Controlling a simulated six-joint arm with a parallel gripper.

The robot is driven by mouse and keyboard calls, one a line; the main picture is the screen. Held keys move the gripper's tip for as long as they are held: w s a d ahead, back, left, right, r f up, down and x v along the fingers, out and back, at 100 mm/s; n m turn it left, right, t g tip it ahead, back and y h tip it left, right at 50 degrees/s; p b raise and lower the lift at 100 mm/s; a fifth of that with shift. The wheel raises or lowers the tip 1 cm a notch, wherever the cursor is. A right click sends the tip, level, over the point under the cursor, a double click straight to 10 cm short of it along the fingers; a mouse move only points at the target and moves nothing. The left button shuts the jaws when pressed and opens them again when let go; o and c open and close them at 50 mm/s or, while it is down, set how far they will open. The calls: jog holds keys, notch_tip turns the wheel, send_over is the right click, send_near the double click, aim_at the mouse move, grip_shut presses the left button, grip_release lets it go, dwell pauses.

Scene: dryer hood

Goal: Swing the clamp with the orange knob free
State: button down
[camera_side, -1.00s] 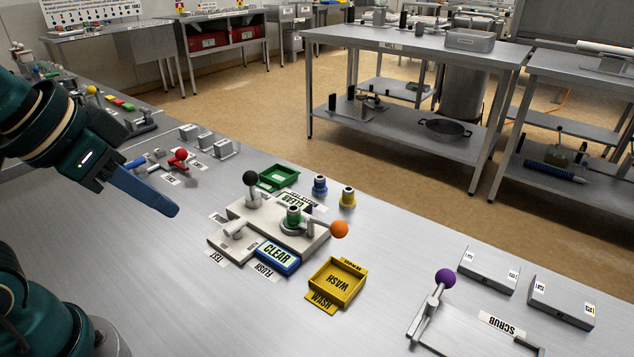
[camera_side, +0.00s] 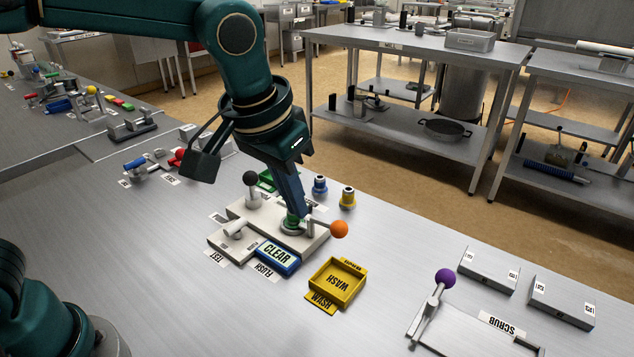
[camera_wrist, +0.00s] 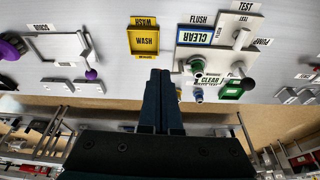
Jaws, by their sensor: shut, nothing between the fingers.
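The clamp's orange knob (camera_side: 339,229) sits on a short metal lever at the right of a pale fixture plate (camera_side: 225,242). The lever runs left to the green fitting (camera_side: 290,226) on the plate. My gripper (camera_side: 298,213) has its blue fingers shut and empty, pointing down over the green fitting and the lever's inner end. I cannot tell whether they touch. In the wrist view the shut fingers (camera_wrist: 161,73) are beside the plate and the green fitting (camera_wrist: 195,66). The orange knob does not show there and may be behind the fingers.
A black-knobbed lever (camera_side: 250,179) stands on the plate's back left. A blue CLEAR block (camera_side: 278,257) is at its front. A yellow WASH tray (camera_side: 338,283) lies to the right. Blue (camera_side: 320,186) and yellow (camera_side: 347,198) fittings stand behind. Bench between WASH tray and purple knob (camera_side: 445,276) is clear.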

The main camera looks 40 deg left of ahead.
jog(key=x, duration=0.3)
jog(key=w+x, duration=0.1)
jog(key=x, duration=0.6)
jog(key=shift+w+r, duration=0.25)
jog(key=shift+w, duration=0.05)
jog(key=shift+w+f, duration=0.15)
jog(key=shift+w, duration=0.85)
